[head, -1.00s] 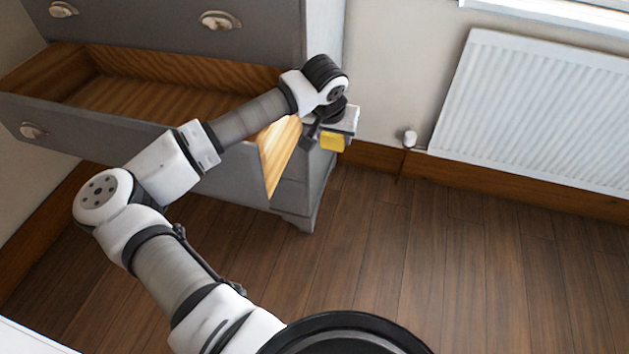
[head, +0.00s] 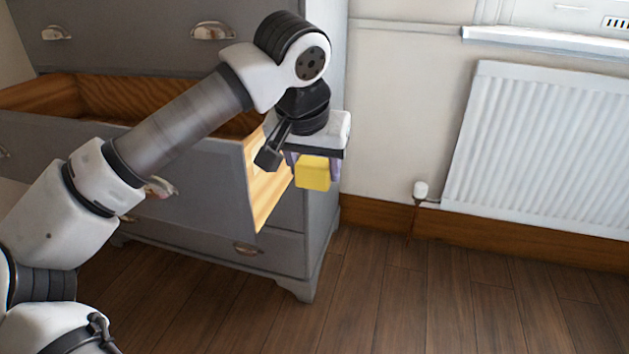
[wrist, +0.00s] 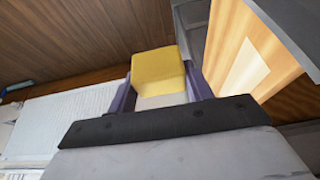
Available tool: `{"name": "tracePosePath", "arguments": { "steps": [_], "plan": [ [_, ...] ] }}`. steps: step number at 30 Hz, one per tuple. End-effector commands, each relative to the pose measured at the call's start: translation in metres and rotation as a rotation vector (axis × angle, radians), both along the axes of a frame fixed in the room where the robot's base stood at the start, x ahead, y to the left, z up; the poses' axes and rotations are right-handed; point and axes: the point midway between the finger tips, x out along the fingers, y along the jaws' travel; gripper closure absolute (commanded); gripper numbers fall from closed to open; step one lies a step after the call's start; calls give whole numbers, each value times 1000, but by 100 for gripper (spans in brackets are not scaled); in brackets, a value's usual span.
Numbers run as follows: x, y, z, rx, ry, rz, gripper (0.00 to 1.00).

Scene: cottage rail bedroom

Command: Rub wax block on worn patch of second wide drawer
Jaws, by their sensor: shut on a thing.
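My gripper (head: 316,168) is shut on the yellow wax block (head: 313,174), which sits between its purple fingers. The block also shows in the wrist view (wrist: 158,67). The wide drawer (head: 200,177) is pulled out of the grey dresser. Its wooden outer side (head: 266,191) shows a pale worn patch (wrist: 247,68) in the wrist view. My gripper is just to the right of this side. In the wrist view the block is apart from the patch, with a gap between them.
The grey dresser (head: 290,255) stands on a dark wooden floor (head: 400,310). A white radiator (head: 545,155) with a valve (head: 421,190) is on the wall at right. Open floor lies between dresser and radiator.

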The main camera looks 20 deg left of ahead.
Motion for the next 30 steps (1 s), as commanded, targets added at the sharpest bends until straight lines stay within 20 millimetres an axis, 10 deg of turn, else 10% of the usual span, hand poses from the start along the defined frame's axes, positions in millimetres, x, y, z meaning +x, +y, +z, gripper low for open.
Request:
{"name": "tracePosePath", "arguments": {
  "steps": [30],
  "plan": [
    [2,59,1,-1,0,0,68]
  ]
}}
